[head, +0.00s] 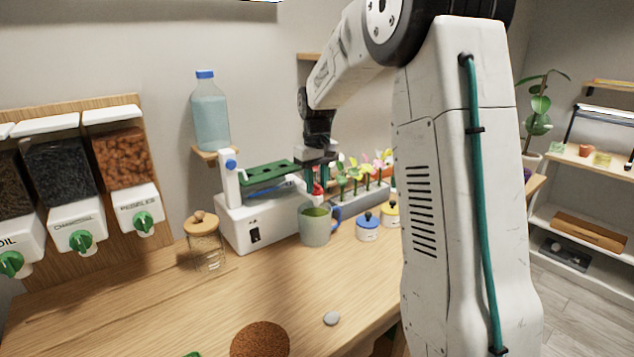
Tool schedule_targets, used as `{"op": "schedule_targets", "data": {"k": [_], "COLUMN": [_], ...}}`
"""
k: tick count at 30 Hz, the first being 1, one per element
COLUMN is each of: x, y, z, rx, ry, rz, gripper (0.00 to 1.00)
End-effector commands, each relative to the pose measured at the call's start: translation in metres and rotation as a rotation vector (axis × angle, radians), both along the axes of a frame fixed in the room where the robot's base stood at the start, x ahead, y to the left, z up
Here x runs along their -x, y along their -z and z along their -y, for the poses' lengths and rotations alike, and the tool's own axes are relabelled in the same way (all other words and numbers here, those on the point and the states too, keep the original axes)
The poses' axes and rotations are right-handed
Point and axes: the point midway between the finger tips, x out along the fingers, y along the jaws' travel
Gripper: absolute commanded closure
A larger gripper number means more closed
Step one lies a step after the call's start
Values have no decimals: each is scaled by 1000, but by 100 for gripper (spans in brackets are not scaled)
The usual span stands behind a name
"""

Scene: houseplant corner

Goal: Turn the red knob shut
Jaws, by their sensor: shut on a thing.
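The red knob (318,188) shows as a small patch of red at the right end of a white machine (240,228) on the wooden counter. My gripper (319,178) reaches down over the knob from above and is shut on it. The fingers hide most of the knob, so its turn angle cannot be read. The machine has a green tray (268,173) on top and a blue knob (231,164) on its left post.
A mug (314,229) stands in front of the machine, close below my gripper. Two small lidded pots (368,229) (390,213) and a planter of flowers (360,194) stand to the right. A glass jar (205,249) stands left. The counter's front middle is mostly clear.

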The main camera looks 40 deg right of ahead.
Motion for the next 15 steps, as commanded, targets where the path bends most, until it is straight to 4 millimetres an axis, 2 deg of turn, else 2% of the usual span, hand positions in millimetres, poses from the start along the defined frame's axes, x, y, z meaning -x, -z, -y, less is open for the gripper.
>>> {"op": "schedule_targets", "data": {"k": [15], "x": [-1], "y": [-1], "z": [0], "rx": [1], "ry": [-79], "rz": [3], "gripper": [93]}}
